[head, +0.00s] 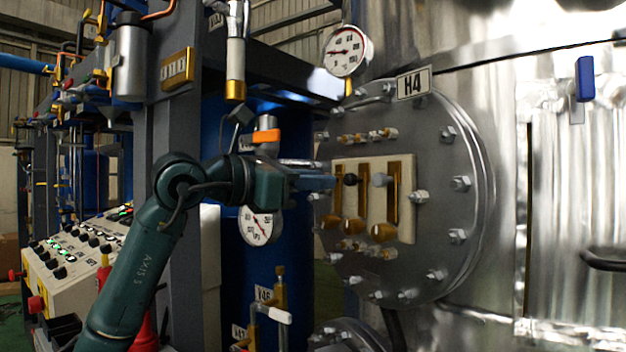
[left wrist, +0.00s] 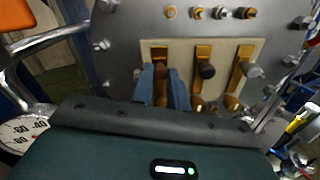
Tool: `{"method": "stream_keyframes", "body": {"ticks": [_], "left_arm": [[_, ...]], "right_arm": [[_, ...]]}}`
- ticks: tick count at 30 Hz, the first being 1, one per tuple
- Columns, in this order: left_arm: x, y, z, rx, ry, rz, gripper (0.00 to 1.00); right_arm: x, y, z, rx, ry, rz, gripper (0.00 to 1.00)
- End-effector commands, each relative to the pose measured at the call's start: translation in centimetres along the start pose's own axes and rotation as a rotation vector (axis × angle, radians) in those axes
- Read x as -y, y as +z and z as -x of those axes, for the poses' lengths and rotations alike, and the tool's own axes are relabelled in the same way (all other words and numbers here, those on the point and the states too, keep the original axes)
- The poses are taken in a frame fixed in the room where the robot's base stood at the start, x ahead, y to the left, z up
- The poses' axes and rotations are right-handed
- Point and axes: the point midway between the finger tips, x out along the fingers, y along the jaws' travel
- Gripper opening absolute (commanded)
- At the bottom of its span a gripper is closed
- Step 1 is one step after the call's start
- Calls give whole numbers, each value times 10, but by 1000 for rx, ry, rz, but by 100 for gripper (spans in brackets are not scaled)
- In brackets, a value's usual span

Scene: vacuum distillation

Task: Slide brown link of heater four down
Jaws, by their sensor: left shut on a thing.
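Heater four's round metal flange (head: 455,210) carries an H4 tag (head: 413,83) and a cream panel (head: 408,225) with three upright brass strips. Each strip has a knob: brown at left, black (head: 350,179) in the middle, grey (head: 380,180) at right. My left gripper (head: 328,182) reaches the left strip from the left and hides the brown link in the head view. In the left wrist view, the brown link (left wrist: 160,72) sits between the two blue fingers of my left gripper (left wrist: 160,84), which is shut on it. The black (left wrist: 207,70) and grey (left wrist: 252,70) knobs stand clear to the right.
Round brass knobs (head: 384,232) stick out below the strips. Bolts ring the flange. A pressure gauge (head: 347,51) is above, and another gauge (head: 258,226) is below my left forearm. A control console (head: 75,260) stands at the far left.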

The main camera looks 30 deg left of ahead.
Motion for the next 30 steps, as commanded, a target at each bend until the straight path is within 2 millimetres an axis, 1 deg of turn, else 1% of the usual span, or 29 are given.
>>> {"method": "stream_keyframes", "body": {"ticks": [5, 9, 12, 17, 21, 22, 27, 30], "left_arm": [[1, -3, 0, 0, 0, 0, 0], [5, -19, 0, 0, 0, -1, 0], [8, -28, 0, 0, 0, -2, 0], [8, -28, 0, -2, -2, -1, 0], [8, -29, 0, -6, -3, 0, 0], [8, -29, 0, -7, -4, 0, 18], [8, -28, 0, -4, -2, 0, 32], [8, -28, 0, -2, -1, 0, 39]], "right_arm": [[0, 3, -1, 1, -1, 2, 36], [1, 9, -9, -11, -6, 2, 36], [6, 5, -11, -34, -17, 5, 36], [11, -5, -8, -53, -31, 10, 36], [10, -5, -8, -55, -30, 10, 36], [10, -6, -8, -55, -29, 10, 36], [8, -5, -9, -53, -26, 11, 36], [8, -4, -9, -52, -25, 11, 36]]}}
